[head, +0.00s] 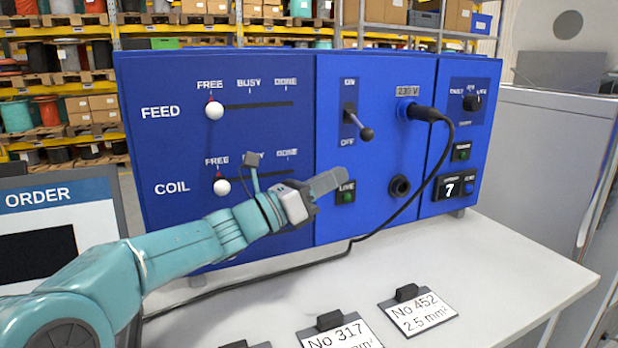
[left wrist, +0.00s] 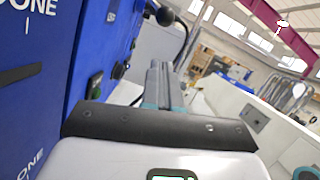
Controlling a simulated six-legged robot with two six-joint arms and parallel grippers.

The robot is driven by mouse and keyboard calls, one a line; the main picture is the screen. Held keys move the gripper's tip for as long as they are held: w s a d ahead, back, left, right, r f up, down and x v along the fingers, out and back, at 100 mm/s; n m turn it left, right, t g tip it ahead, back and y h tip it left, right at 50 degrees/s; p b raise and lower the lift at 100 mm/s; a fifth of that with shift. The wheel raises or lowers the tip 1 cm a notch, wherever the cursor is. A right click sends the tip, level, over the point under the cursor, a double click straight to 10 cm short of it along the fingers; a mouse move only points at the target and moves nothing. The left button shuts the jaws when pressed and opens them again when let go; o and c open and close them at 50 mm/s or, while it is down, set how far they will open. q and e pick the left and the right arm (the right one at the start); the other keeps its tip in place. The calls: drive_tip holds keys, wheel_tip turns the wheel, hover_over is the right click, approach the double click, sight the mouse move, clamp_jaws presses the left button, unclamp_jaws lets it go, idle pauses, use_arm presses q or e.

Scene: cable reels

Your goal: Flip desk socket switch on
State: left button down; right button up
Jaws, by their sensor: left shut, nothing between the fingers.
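The blue desk panel (head: 380,80) carries a switch lever (head: 350,115) between ON and OFF labels. Its dark round knob (head: 366,134) points down and outward on the OFF side. In the left wrist view a dark knob (left wrist: 165,17) shows beyond the fingers. My left gripper (head: 340,178) is shut and empty, below the lever and in front of the LIVE button. It is apart from the lever. Its closed fingers (left wrist: 160,85) also show in the left wrist view. My right gripper is not in view.
A black plug (head: 424,113) sits in the 230 V socket, its cable (head: 440,170) hanging across the panel onto the desk. A lower round socket (head: 400,187) is empty. FEED (head: 214,111) and COIL (head: 222,187) sliders are at FREE. Label cards (head: 417,310) lie at the front.

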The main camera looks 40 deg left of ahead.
sight(359, 125)
use_arm(q)
drive_tip(key=w+r+p, duration=0.3)
drive_tip(key=w+r, duration=0.1)
drive_tip(key=shift+w+d, duration=0.1)
drive_tip(key=shift+d, duration=0.25)
drive_tip(key=shift+d+r+n, duration=0.2)
drive_tip(key=shift+r+n, duration=0.15)
drive_tip(key=shift+n, duration=0.35)
